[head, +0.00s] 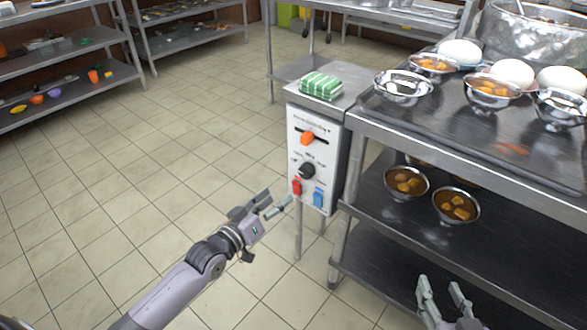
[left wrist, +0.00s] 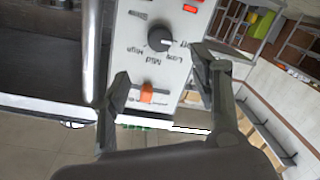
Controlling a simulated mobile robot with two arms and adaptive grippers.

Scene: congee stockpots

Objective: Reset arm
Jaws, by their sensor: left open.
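My left gripper (head: 278,202) is open and empty, held just in front of the lower part of a white control box (head: 299,150). The box has an orange slider (head: 307,138), a black knob (head: 307,170), a red switch (head: 297,187) and a blue switch (head: 318,197). In the left wrist view, the spread fingers of my left gripper (left wrist: 165,85) frame the panel, with the knob (left wrist: 160,39) and orange slider (left wrist: 148,93) between them; I see no contact. My right gripper (head: 442,288) shows at the bottom edge with its fingers apart and nothing between them.
A green striped cloth (head: 321,86) lies on the box. To the right, a steel table (head: 420,123) holds metal bowls (head: 403,87), white rounded items (head: 460,52) and a large pot (head: 535,45). Filled bowls (head: 407,183) stand on its lower shelf. The tiled floor (head: 130,190) at left is clear.

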